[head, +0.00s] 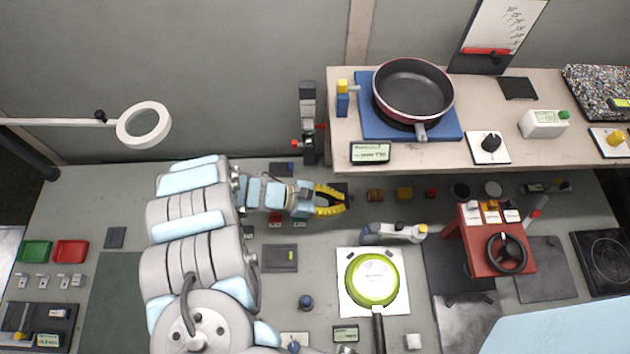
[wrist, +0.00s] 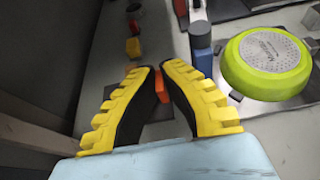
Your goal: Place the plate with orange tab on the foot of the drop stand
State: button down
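My gripper (head: 346,199) reaches right across the bench, low over it, in the head view. In the wrist view its yellow fingers (wrist: 160,72) point forward and close in at the tips. An orange tab (wrist: 163,86) shows between the black finger pads, with a dark square plate (wrist: 160,108) below it. I cannot tell whether the pads grip the tab. A dark patch by the fingertips in the head view may be this plate. A tall dark upright (head: 308,120) with a grey block and red knob, left of the shelf, looks like the drop stand; its foot is unclear.
The raised shelf (head: 430,158) with a dark red pan (head: 412,90) lies up and right of my gripper. Small blocks (head: 404,193) line the bench to the right. A red wheel stand (head: 500,250) stands right.

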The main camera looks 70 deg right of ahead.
jog(key=w+d+f+b, duration=0.2)
jog(key=b, duration=0.2)
jog(key=w+d+f+b, duration=0.1)
jog(key=w+f+b, duration=0.1)
jog(key=b, duration=0.3)
jog(key=w+d+f+b, duration=0.2)
jog(key=w+b, duration=0.2)
jog(key=b, duration=0.1)
jog(key=shift+w+d+f, duration=0.15)
jog(key=shift+d+f, duration=0.05)
jog(key=shift+d, duration=0.15)
jog(key=shift+w+d, duration=0.15)
jog(key=shift+w, duration=0.05)
jog(key=shift+w+d+f+b, duration=0.2)
jog(key=shift+w+d+f, duration=0.15)
jog(key=shift+w+f, duration=0.25)
jog(key=shift+w+d+f+b, duration=0.2)
jog(key=shift+w+d+f, duration=0.15)
jog(key=shift+f, duration=0.45)
jog(key=shift+w+f, duration=0.2)
jog(key=shift+f, duration=0.25)
jog(key=shift+f+b, duration=0.4)
jog(key=shift+f, duration=0.95)
